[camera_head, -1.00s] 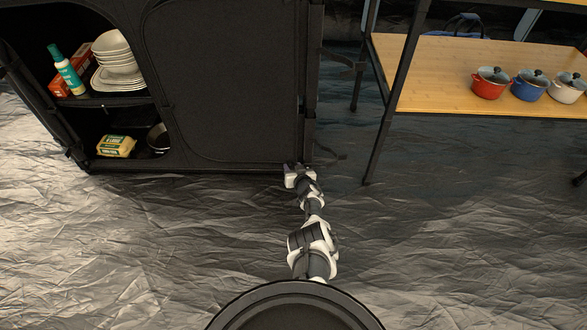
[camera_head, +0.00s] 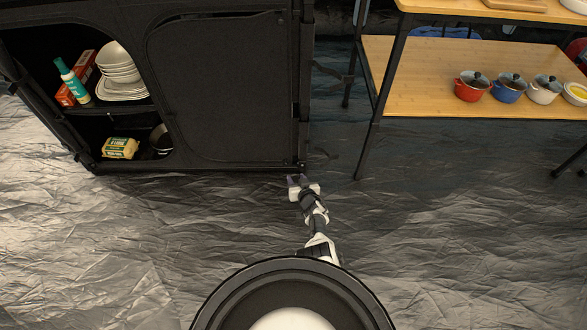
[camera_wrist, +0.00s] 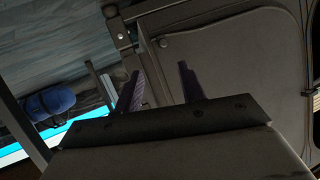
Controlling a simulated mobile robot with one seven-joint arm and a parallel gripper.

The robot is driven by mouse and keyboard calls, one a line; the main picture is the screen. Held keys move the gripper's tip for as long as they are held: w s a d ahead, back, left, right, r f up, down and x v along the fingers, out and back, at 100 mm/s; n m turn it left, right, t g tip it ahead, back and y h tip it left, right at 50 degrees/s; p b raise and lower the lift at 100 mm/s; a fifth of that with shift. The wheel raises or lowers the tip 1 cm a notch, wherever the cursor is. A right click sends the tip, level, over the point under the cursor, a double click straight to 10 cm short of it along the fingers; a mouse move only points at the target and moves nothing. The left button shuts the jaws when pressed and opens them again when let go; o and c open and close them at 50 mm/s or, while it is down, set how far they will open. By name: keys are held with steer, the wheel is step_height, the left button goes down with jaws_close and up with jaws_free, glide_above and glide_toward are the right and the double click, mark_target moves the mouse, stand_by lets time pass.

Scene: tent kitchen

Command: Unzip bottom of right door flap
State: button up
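The right door flap (camera_head: 225,95) is a dark fabric panel on the front of the black cabinet, inside a curved seam. Its upper edge stands a little apart from the frame; its bottom edge looks close against it. In the wrist view the flap (camera_wrist: 245,65) appears rotated, with a rounded corner and a small piece of hardware (camera_wrist: 164,42) beside it, which may be the zip pull. My gripper (camera_head: 299,180) is just in front of the cabinet's lower right corner, low near the floor. In the wrist view its fingers (camera_wrist: 160,83) are apart with nothing between them.
The cabinet's left opening holds plates (camera_head: 122,88), a bottle (camera_head: 72,82) and a yellow carton (camera_head: 120,148). A wooden shelf rack (camera_head: 430,65) with several pots stands to the right. The crinkled dark floor in front is clear. A blue bag (camera_wrist: 48,102) shows in the wrist view.

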steer(key=p+v, duration=0.2)
steer(key=v, duration=0.1)
steer(key=shift+s+d+r, duration=0.1)
steer(key=shift+s, duration=0.2)
stand_by(0.4)
